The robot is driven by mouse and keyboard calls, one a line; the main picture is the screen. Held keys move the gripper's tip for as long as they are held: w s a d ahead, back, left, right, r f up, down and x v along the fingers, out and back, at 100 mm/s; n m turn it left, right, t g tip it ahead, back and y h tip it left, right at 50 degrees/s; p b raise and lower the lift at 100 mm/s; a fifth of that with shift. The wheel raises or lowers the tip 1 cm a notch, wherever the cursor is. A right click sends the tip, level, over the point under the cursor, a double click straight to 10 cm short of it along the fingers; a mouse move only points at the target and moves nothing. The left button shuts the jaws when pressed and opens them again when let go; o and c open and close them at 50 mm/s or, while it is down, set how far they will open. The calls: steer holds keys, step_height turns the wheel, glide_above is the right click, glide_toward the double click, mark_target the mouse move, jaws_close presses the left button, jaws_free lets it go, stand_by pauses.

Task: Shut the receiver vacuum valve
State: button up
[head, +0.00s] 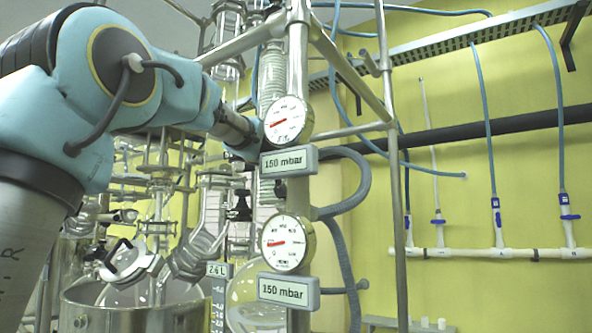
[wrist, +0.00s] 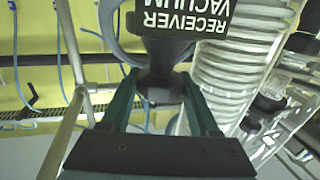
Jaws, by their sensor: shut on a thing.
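The receiver vacuum valve (wrist: 165,55) is a black part with a black tag (wrist: 185,20) reading "RECEIVER VACUUM", upside down in the wrist view. My gripper (wrist: 160,98) has its two dark green fingers on either side of the valve's black lower part and is shut on it. In the head view my gripper (head: 250,148) reaches in from the left, beside the upper gauge (head: 287,119). Its fingertips and the valve are hidden there behind the gauge and its "150 mbar" display (head: 289,161). The valve's exact handle angle cannot be told.
A lower gauge (head: 287,242) and second "150 mbar" display (head: 288,290) sit below. A ribbed clear hose (wrist: 232,75) runs close to the right finger. Metal frame poles (head: 392,170) and glassware surround the arm. A grey hose (head: 352,190) loops at the right.

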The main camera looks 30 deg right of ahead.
steer(key=shift+w+a+f+m+g+h+b, duration=0.15)
steer(key=shift+m+g+h+b, duration=0.4)
steer(key=shift+b, duration=0.4)
steer(key=m+g+h+b, duration=0.1)
steer(key=b, duration=0.1)
steer(key=m+g+h+b, duration=0.1)
steer(key=g+b, duration=0.1)
steer(key=shift+f, duration=0.3)
steer(key=shift+r+m+g+h+b, duration=0.1)
steer(key=shift+m+g+h+b, duration=0.15)
steer(key=shift+m+g+b, duration=0.5)
steer(key=g, duration=0.1)
steer(key=m+g+h, duration=0.1)
steer(key=g, duration=0.1)
steer(key=shift+w+r+m, duration=0.1)
steer(key=shift+r+m, duration=0.15)
steer(key=shift+m, duration=0.05)
steer(key=m+g+p, duration=0.2)
steer(key=g, duration=0.1)
steer(key=shift+r+g, duration=0.3)
steer(key=m+g+p, duration=0.2)
steer(key=g, duration=0.1)
steer(key=shift+p, duration=0.3)
steer(key=shift+s+f+m+g+p, duration=0.2)
steer(key=shift+m+g+p, duration=0.1)
steer(key=shift+m+g, duration=0.1)
